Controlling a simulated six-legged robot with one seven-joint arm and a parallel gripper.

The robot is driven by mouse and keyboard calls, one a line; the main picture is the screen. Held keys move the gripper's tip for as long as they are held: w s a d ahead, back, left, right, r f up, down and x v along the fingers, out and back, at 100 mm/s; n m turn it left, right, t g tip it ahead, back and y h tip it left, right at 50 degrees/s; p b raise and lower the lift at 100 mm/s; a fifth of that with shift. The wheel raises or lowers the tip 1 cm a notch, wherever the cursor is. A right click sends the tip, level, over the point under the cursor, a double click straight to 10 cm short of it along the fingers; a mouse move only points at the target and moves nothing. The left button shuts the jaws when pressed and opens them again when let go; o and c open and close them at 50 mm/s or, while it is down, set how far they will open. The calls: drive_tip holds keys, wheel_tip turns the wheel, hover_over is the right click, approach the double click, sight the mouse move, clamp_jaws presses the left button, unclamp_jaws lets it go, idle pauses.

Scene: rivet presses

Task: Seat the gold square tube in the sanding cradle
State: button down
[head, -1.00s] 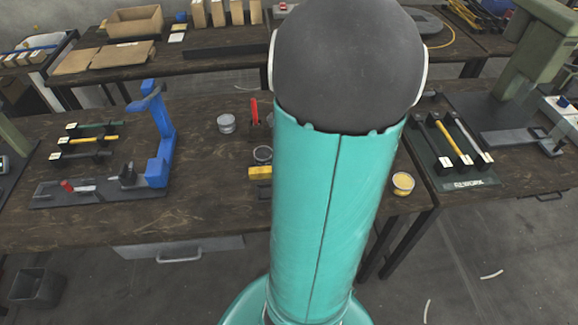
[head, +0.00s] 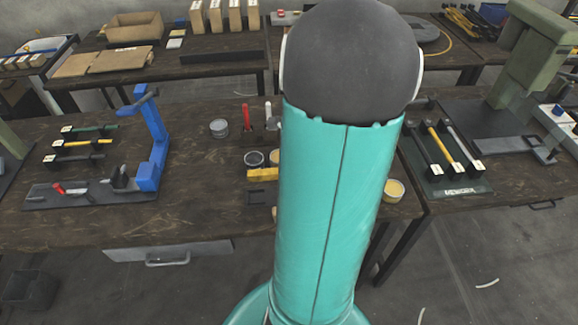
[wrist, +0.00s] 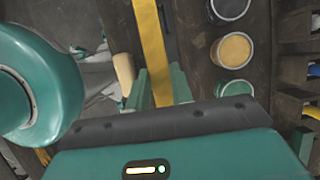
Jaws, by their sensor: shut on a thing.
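In the wrist view the gold square tube (wrist: 152,42) runs lengthwise between the green fingers of my gripper (wrist: 160,88), which is shut on it. In the head view my own arm hides the gripper. A short yellow length (head: 262,174), seemingly the tube's end, shows left of the arm over the bench. A dark notched block (head: 262,196) lies just in front of it, partly hidden by the arm; it may be the sanding cradle, but I cannot tell. I cannot tell whether the tube touches it.
Round tins (head: 254,158) stand close behind the yellow length, and a yellow-topped tin (head: 394,190) stands right of my arm. A blue press frame (head: 152,150) and a tube rack (head: 84,143) are at left. The rework rack (head: 460,187) is at right. The bench's left front is clear.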

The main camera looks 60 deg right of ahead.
drive_tip(key=shift+f, duration=3.65)
drive_tip(key=shift+f, duration=0.7)
drive_tip(key=c, duration=1.1)
unclamp_jaws()
drive_tip(key=shift+c, duration=0.2)
drive_tip(key=shift+r, duration=0.1)
drive_tip(key=v, duration=1.3)
drive_tip(key=shift+s+d+r, duration=0.1)
drive_tip(key=shift+d+r, duration=0.1)
drive_tip(key=shift+r, duration=0.05)
